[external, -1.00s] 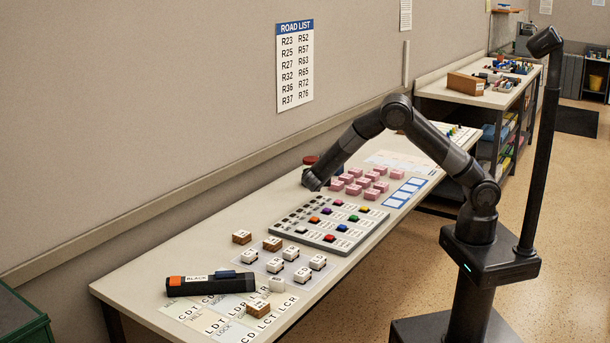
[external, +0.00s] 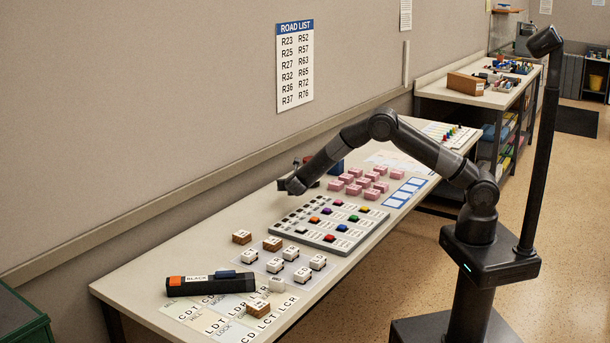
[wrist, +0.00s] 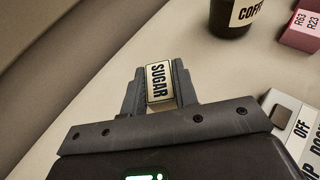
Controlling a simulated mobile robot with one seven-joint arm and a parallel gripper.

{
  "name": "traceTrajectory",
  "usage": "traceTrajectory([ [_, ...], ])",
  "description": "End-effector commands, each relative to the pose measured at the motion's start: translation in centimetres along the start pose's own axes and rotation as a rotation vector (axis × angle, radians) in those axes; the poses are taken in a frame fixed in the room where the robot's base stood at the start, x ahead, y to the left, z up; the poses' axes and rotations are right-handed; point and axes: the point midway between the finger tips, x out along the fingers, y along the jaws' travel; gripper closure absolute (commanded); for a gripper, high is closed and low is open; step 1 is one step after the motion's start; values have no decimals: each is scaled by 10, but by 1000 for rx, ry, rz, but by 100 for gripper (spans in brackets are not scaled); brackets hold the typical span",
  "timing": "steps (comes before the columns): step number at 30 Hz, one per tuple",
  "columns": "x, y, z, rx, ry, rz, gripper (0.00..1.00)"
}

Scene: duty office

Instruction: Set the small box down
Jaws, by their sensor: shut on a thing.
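In the external view my gripper (external: 290,185) is low over the table (external: 200,246), beside the upper left corner of the button panel (external: 322,224). The box cannot be made out there. I cannot tell whether the box touches the table.
A dark COFFEE jar (wrist: 232,17) stands ahead to the right in the wrist view. Pink labelled blocks (external: 355,189) and the button panel lie to the right. White and brown blocks (external: 273,243) and a black torch-like object (external: 210,283) are nearer. Table between wall and panel is clear.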

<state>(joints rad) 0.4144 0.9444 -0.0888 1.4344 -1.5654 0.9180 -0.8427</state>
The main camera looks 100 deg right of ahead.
Motion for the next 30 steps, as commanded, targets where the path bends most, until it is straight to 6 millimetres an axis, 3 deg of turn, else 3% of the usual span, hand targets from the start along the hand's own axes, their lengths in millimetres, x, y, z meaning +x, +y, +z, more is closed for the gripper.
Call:
traceTrajectory([
  [4,-1,11,-9,0,1,-1,95],
  [15,14,11,-46,-1,1,-3,95],
  [25,15,12,-49,0,0,-2,95],
  [26,15,12,-49,0,0,-1,72],
  [30,15,12,-48,1,0,-2,61],
])
